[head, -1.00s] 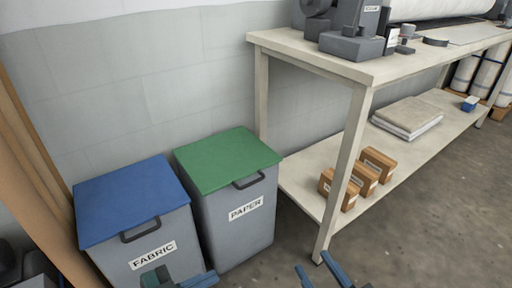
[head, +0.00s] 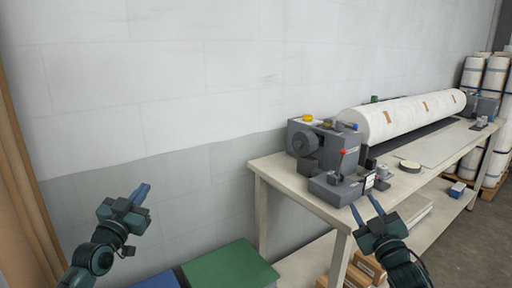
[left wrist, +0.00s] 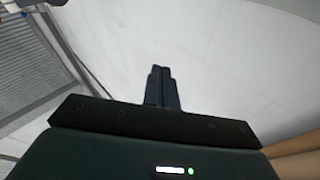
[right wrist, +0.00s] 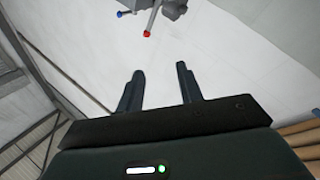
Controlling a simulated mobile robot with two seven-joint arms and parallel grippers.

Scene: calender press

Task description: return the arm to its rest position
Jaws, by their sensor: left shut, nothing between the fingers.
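My left gripper (head: 141,193) is raised in front of the bare wall at the left of the head view. Its fingers are together with nothing between them, as the left wrist view (left wrist: 162,88) also shows. My right gripper (head: 367,207) is raised near the front corner of the bench in the head view. Its two fingers are apart and empty, as the right wrist view (right wrist: 160,88) also shows. Neither gripper visibly touches anything.
The bench (head: 272,173) carries a grey press (head: 322,150) with a long white roll (head: 410,118). Below are a green bin lid (head: 230,268), a blue bin lid (head: 158,281) and cardboard boxes (head: 368,265). Wrapped rolls (head: 496,75) stand at the far right. A wooden post (head: 25,190) is at left.

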